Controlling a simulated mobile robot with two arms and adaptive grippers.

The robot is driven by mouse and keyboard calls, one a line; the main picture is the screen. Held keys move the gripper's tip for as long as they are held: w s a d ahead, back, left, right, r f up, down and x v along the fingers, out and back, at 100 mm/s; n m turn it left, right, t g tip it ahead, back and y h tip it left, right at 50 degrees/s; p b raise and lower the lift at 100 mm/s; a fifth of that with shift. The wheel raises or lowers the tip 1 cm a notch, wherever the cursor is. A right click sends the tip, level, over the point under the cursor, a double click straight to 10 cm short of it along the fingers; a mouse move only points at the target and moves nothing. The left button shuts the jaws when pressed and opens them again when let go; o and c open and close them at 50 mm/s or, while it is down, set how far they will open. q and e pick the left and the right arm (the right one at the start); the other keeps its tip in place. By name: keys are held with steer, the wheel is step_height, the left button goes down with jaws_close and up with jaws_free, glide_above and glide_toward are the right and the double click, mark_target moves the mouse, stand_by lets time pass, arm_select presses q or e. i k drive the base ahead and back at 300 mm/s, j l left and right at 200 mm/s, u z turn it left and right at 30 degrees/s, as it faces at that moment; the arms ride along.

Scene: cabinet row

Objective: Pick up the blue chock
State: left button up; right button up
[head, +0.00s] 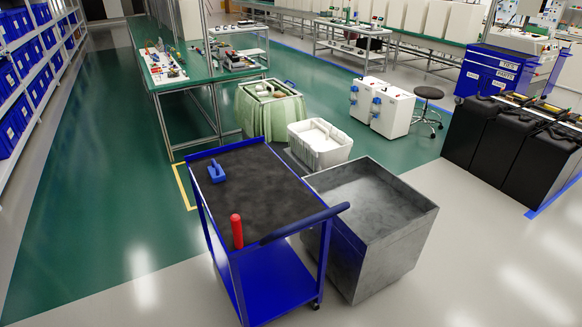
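A small blue chock (217,172) sits on the dark top of a blue cart (270,185), near the cart's far left corner. It appears to have a raised handle-like part. Nothing is touching it. Neither of my grippers shows in the head view, so their state is hidden.
A red cylinder (237,231) stands at the cart's near left edge. A grey open bin (372,226) stands right of the cart. A white crate (319,146) and a green bin (270,110) are behind. A green workbench (200,72) stands further back. Floor left of the cart is clear.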

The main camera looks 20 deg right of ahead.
mark_target(216, 173)
steer(key=i+j+z, duration=0.2)
steer(key=z, duration=0.25)
steer(key=i+j+z, duration=0.25)
steer(key=z, duration=0.15)
steer(key=i+j+z, duration=0.1)
steer(key=j+z, duration=0.35)
steer(key=i+j+z, duration=0.1)
steer(key=j+z, duration=0.75)
steer(key=l, duration=0.05)
